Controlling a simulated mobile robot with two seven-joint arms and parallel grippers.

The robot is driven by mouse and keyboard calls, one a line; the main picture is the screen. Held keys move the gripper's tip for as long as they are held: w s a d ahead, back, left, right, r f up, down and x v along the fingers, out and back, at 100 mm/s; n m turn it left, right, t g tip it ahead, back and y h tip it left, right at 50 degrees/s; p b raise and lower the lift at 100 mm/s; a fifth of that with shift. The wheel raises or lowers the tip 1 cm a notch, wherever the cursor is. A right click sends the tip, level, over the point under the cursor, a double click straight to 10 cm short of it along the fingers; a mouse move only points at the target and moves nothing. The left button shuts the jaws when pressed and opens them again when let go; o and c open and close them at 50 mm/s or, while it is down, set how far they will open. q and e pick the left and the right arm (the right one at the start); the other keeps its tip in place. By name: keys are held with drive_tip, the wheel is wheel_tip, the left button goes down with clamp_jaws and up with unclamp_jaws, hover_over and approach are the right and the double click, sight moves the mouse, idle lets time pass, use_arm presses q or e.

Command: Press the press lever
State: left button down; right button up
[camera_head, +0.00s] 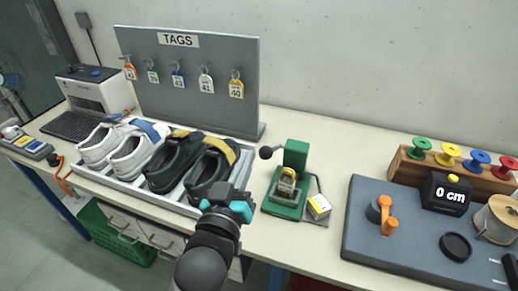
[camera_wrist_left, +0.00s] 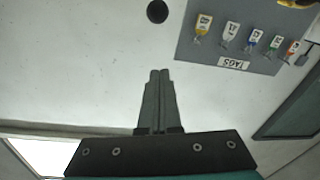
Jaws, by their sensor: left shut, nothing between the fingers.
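The green press (camera_head: 287,203) stands on the table right of the shoe tray, with a yellow tag (camera_head: 287,181) in it. Its lever ends in a black ball knob (camera_head: 265,153) sticking out to the upper left. A dark ball at the top of the left wrist view (camera_wrist_left: 157,11) looks like this knob. My left gripper (camera_head: 224,189) is left of the press and nearer to me, in front of the black shoes and apart from the lever. Its fingers (camera_wrist_left: 160,76) are together and empty in the left wrist view. My right gripper is not seen.
The shoe tray (camera_head: 180,203) holds white and black shoes. Behind it stands the TAGS board (camera_head: 190,95) with hanging tags. A small yellow-white box (camera_head: 318,206) lies beside the press. A grey mat (camera_head: 400,255) with tools and a spool rack (camera_head: 410,170) are at right.

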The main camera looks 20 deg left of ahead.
use_arm(q)
drive_tip(key=w+f, duration=0.3)
drive_tip(key=w, duration=0.5)
drive_tip(key=shift+w+d+f, duration=0.25)
drive_tip(key=shift+w, duration=0.15)
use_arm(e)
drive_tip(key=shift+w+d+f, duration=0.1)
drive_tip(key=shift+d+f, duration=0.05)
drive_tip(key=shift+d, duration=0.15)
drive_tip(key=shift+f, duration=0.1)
